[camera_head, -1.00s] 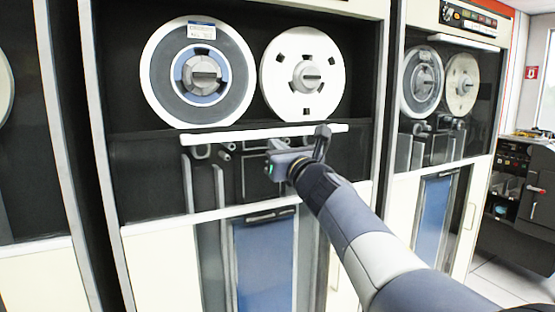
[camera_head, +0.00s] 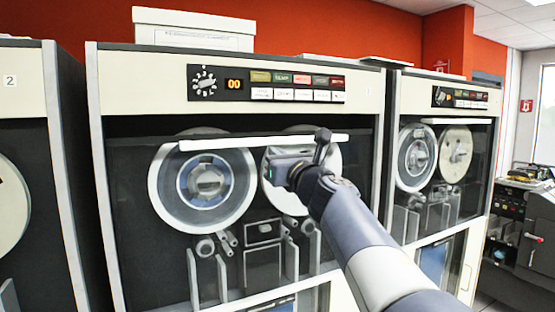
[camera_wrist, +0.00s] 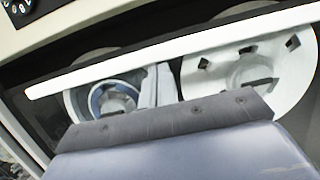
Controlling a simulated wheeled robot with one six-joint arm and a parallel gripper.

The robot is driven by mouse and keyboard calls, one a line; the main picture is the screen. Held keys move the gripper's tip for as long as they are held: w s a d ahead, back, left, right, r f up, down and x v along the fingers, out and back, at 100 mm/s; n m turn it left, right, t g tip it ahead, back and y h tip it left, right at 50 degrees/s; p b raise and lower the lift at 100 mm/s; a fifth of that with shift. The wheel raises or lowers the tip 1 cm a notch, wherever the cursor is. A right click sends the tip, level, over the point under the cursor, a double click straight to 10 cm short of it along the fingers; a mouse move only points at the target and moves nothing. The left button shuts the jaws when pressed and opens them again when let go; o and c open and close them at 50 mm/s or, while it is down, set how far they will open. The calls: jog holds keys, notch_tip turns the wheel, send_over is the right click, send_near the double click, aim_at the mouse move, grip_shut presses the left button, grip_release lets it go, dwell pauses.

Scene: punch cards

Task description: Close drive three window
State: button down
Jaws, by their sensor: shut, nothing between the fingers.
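The drive window (camera_head: 250,255) in the middle cabinet is a clear pane with a white bar (camera_head: 215,144) along its top edge. The bar crosses the upper part of the two tape reels, and a dark gap shows between it and the cabinet's top panel. My gripper (camera_head: 298,160) is shut and empty, in front of the right reel (camera_head: 300,205) just under the bar's right part. In the wrist view the bar (camera_wrist: 150,55) runs tilted above the grey gripper body; whether the fingers touch it I cannot tell. The left reel (camera_head: 203,182) is in clear view.
A control panel (camera_head: 275,85) with a lit "00" display sits above the window. The left cabinet (camera_head: 22,85) is marked 2. Another tape drive (camera_head: 435,165) stands to the right. A white box (camera_head: 193,30) lies on top of the middle cabinet.

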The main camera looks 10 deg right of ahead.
jog(key=shift+r+p, duration=1.45)
jog(key=shift+r, duration=0.95)
jog(key=shift+s+r, duration=0.1)
jog(key=shift+r, duration=0.05)
jog(key=s+d+f+b, duration=0.3)
jog(key=s+f+b, duration=0.4)
jog(key=s, duration=0.2)
jog(key=shift+f, duration=0.15)
jog(key=p+x, duration=0.1)
jog(key=x, duration=0.2)
jog(key=r+p+x, duration=0.1)
jog(key=p+x, duration=0.1)
jog(key=x, duration=0.2)
jog(key=r+p+x, duration=0.1)
jog(key=p+x, duration=0.1)
jog(key=x, duration=0.1)
jog(key=shift+r, duration=0.3)
jog(key=shift+r+p, duration=0.7)
jog(key=shift+p, duration=0.05)
